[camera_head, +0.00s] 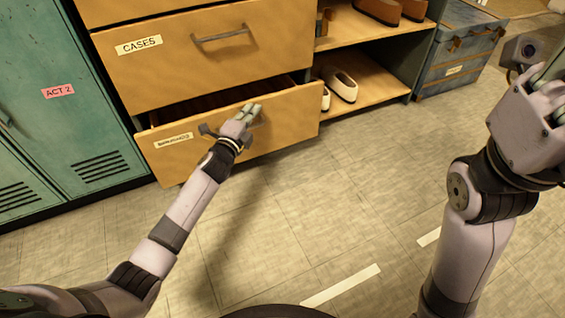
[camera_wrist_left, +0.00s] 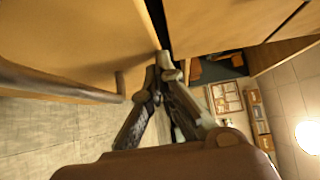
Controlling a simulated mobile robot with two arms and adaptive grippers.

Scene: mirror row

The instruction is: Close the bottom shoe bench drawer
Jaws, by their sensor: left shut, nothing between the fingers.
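The bottom shoe bench drawer (camera_head: 290,122) is pulled partway out, with a dark gap showing above its wooden front in the head view. Its front and bar handle (camera_wrist_left: 60,85) show close up in the left wrist view. My left gripper (camera_head: 252,112) is at the upper middle of that front, by the handle. Its fingers (camera_wrist_left: 165,68) are shut with nothing between them, close to the drawer's top edge; I cannot tell whether they touch it. My right gripper (camera_head: 558,72) is raised at the right edge, far from the drawer, its fingertips cut off by the frame.
The drawer labelled CASES (camera_head: 205,55) above is shut. A green locker (camera_head: 60,100) stands at the left. Open shelves hold white shoes (camera_head: 341,84) and brown shoes (camera_head: 378,11). A blue-grey trunk (camera_head: 458,50) stands at the right. The tiled floor in front is clear.

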